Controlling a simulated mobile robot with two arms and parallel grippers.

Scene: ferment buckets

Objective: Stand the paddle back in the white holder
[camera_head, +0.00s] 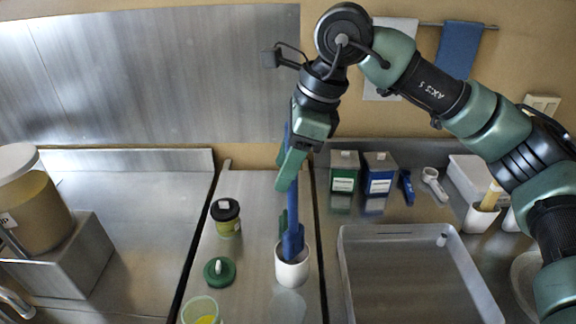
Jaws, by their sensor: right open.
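The blue paddle (293,215) stands nearly upright, its lower end inside the white holder (292,273) on the middle counter. Its upper part passes behind my right gripper (287,178), which points down beside the shaft. The right gripper is open; its near green finger hides part of the paddle, and the far finger is hard to make out. A dark green piece shows beside the shaft just above the holder. The holder is upright, and the paddle's bottom inside it is hidden. My left gripper is not in view.
A black-lidded jar (227,218), a green lid (219,271) and an open jar (202,310) stand left of the holder. A clear tray (415,275) lies to the right. Green (344,172) and blue (380,173) boxes stand behind. A bucket (32,210) is at far left.

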